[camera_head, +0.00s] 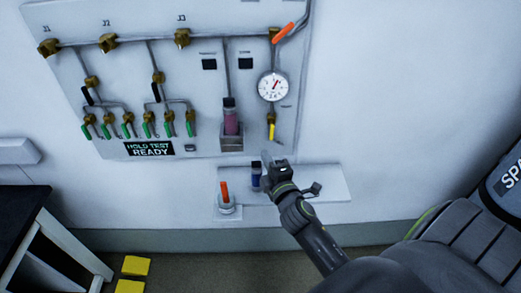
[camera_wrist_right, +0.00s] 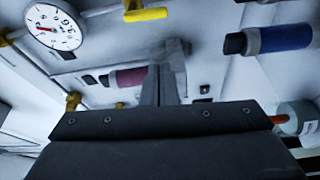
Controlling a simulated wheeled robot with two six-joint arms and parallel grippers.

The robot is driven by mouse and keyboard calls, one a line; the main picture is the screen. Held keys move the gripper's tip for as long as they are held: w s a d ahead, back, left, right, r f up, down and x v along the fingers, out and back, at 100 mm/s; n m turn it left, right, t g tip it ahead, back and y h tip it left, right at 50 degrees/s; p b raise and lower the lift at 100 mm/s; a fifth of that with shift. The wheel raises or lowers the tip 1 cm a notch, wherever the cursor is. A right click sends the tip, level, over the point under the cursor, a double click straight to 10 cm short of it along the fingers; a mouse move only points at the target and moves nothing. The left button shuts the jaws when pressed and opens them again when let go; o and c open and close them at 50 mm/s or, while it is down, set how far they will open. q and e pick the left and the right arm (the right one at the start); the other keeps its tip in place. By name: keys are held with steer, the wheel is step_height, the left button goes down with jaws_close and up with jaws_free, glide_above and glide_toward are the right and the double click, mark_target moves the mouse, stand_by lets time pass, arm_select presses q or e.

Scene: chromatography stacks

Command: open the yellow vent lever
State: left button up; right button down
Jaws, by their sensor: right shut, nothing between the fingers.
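The yellow vent lever (camera_head: 271,131) hangs straight down below the round gauge (camera_head: 272,87) on the wall panel. It also shows at the top of the right wrist view (camera_wrist_right: 148,14), lying across the picture. My right gripper (camera_head: 267,160) is shut and empty, below the lever and apart from it. In the right wrist view its closed fingers (camera_wrist_right: 163,78) point up the picture, with the lever beyond their tips. My left gripper is not in view.
A white shelf (camera_head: 322,184) juts out below the panel, near my right arm. A blue-filled vial (camera_head: 256,180) and a holder with an orange stick (camera_head: 226,205) stand left of the gripper. A pink-filled column (camera_head: 231,122) sits in a panel bracket. A dark-topped table (camera_head: 20,211) is at lower left.

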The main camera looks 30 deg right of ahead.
steer(key=shift+a+v, duration=0.25)
steer(key=shift+v, duration=0.75)
steer(key=shift+w, duration=0.1)
steer(key=s+f+m+g, duration=0.2)
steer(key=s+f+g, duration=0.1)
steer(key=f, duration=0.8)
steer(key=s+d+f+m+g+y, duration=0.1)
steer(key=s+f+m+g, duration=0.15)
steer(key=f, duration=0.75)
steer(key=s+f+m+g, duration=0.2)
steer(key=s+f+g, duration=0.15)
steer(key=f, duration=0.75)
steer(key=s+a+f+m+g, duration=0.1)
steer(key=s+f+m+g, duration=0.1)
steer(key=s+f, duration=0.4)
steer(key=s+f+m+g+y, duration=0.1)
steer(key=s+f+m+g, duration=0.2)
steer(key=s+f, duration=0.4)
steer(key=s+a+f+m+g, duration=0.1)
steer(key=s+f, duration=0.5)
steer(key=s, duration=1.3)
steer(key=m+g, duration=0.1)
steer(key=m, duration=0.1)
steer(key=shift+a+f+m+g+y+b, duration=0.2)
steer(key=shift+a+m+g+y+b, duration=0.15)
steer(key=shift+g+y+b, duration=0.05)
